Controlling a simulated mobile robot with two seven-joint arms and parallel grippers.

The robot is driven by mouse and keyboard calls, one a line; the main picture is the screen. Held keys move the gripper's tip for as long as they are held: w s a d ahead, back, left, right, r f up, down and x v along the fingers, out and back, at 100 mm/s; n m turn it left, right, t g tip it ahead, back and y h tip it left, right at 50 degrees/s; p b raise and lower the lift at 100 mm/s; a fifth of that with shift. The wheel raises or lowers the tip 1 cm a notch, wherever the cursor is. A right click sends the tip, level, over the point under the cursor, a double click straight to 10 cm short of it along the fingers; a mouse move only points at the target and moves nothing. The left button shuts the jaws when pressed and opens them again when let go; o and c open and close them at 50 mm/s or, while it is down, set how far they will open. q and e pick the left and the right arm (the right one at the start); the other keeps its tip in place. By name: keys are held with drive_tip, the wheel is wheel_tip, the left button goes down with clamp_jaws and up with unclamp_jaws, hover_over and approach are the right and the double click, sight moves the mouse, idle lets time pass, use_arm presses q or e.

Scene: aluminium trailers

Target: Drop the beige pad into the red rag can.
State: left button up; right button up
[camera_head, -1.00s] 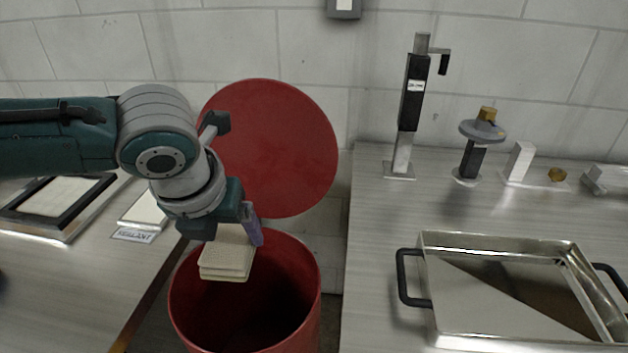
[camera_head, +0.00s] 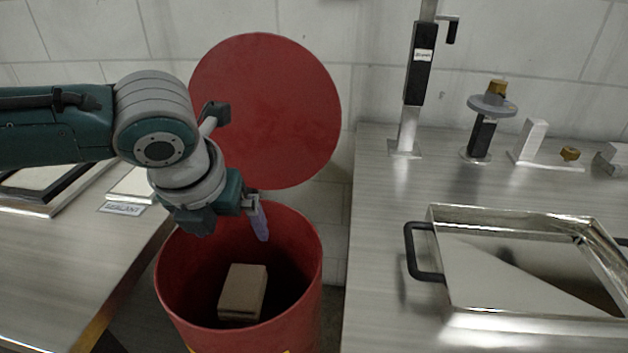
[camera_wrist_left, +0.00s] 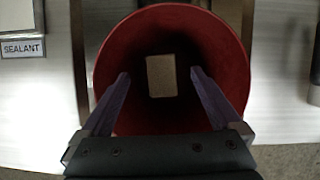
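The beige pad (camera_head: 243,291) is inside the red rag can (camera_head: 172,286), below the rim, apart from my gripper. In the left wrist view the pad (camera_wrist_left: 161,76) shows between and beyond the fingers, against the dark inside of the can (camera_wrist_left: 235,72). I cannot tell whether it rests on the bottom. My left gripper (camera_head: 250,222) is above the can's opening, with its purple fingers spread and empty; they also show wide apart in the left wrist view (camera_wrist_left: 160,88). The can's round red lid (camera_head: 265,110) stands raised behind the opening. My right gripper is not in view.
A metal tray with black handles (camera_head: 432,290) sits on the right table, with a black-and-silver upright tool (camera_head: 418,80) and small parts behind it. The left table (camera_head: 70,270) holds a framed panel and a SEALANT label (camera_head: 122,208). A white block wall is behind.

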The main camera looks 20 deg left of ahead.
use_arm(q)
drive_tip(key=shift+r, duration=0.1)
drive_tip(key=p+v, duration=0.2)
drive_tip(key=v, duration=0.7)
drive_tip(key=shift+r, duration=0.35)
drive_tip(key=shift+s+d, duration=0.1)
drive_tip(key=shift+s, duration=0.05)
